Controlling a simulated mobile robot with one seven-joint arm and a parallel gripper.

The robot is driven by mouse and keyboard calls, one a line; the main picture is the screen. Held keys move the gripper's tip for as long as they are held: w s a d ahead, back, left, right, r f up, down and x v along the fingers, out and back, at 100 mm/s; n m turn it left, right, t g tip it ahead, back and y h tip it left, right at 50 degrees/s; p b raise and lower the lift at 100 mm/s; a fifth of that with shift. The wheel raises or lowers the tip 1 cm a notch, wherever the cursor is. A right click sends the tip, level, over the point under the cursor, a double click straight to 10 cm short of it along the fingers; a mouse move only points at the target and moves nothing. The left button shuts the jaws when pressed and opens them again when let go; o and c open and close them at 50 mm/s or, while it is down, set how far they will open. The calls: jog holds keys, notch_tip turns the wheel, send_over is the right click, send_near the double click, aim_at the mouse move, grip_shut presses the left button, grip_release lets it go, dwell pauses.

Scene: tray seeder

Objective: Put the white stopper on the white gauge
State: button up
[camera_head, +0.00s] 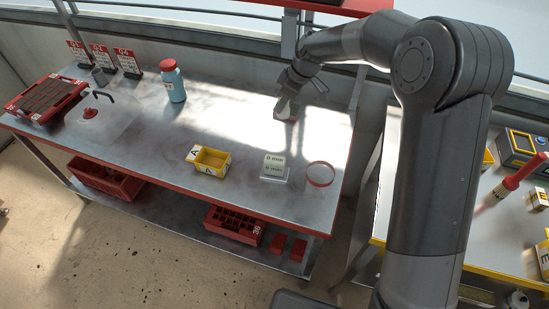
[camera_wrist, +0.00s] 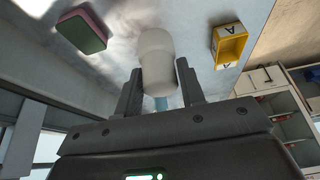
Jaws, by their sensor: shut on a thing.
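My gripper (camera_head: 285,104) is over the back right part of the steel table. In the wrist view its two fingers (camera_wrist: 160,88) are shut on a white, rounded, tapered piece (camera_wrist: 156,55), which looks like the white stopper. It stands out beyond the fingertips and is hard to make out in the head view. A pale block with dark markings on a white base (camera_head: 274,163) sits near the table's front edge, apart from my gripper. It may be the white gauge, but I cannot tell for sure.
A yellow box marked A (camera_head: 209,160) and a red ring (camera_head: 320,174) flank the pale block. A teal bottle with a red cap (camera_head: 173,82) stands further left. A pink and green block (camera_wrist: 82,30) shows in the wrist view. The table's middle is clear.

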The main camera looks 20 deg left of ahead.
jog(key=s+d+r+n+g+h, duration=0.1)
jog(key=s+d+r+n+g, duration=0.25)
jog(key=s+d+n, duration=0.7)
jog(key=m, duration=0.1)
send_over(275, 159)
notch_tip(275, 159, down, 6)
jog(key=shift+f, duration=2.2)
jog(key=o, duration=1)
jog(key=shift+f, duration=0.1)
